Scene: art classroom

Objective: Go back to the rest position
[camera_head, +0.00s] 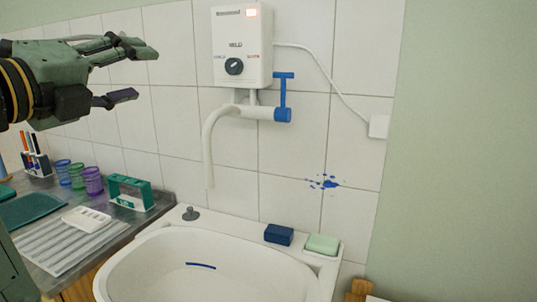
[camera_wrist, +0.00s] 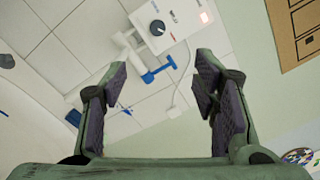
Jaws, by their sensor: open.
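My gripper (camera_head: 128,72) is at the upper left of the head view, in the air above the counter and left of the white water heater (camera_head: 241,45). Its fingers point right and stand apart with nothing between them. In the wrist view my gripper (camera_wrist: 163,95) is also open and empty. Beyond the fingers there I see the heater (camera_wrist: 160,22) and its blue tap handle (camera_wrist: 157,73). The gripper touches nothing that I can see.
A white sink (camera_head: 140,262) stands below the heater, with a dark blue block (camera_head: 279,235) and a green block (camera_head: 322,244) on its rim. The counter (camera_head: 150,214) at left holds several cups, a pen holder and a tray. Blue splashes (camera_head: 328,183) mark the tiles.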

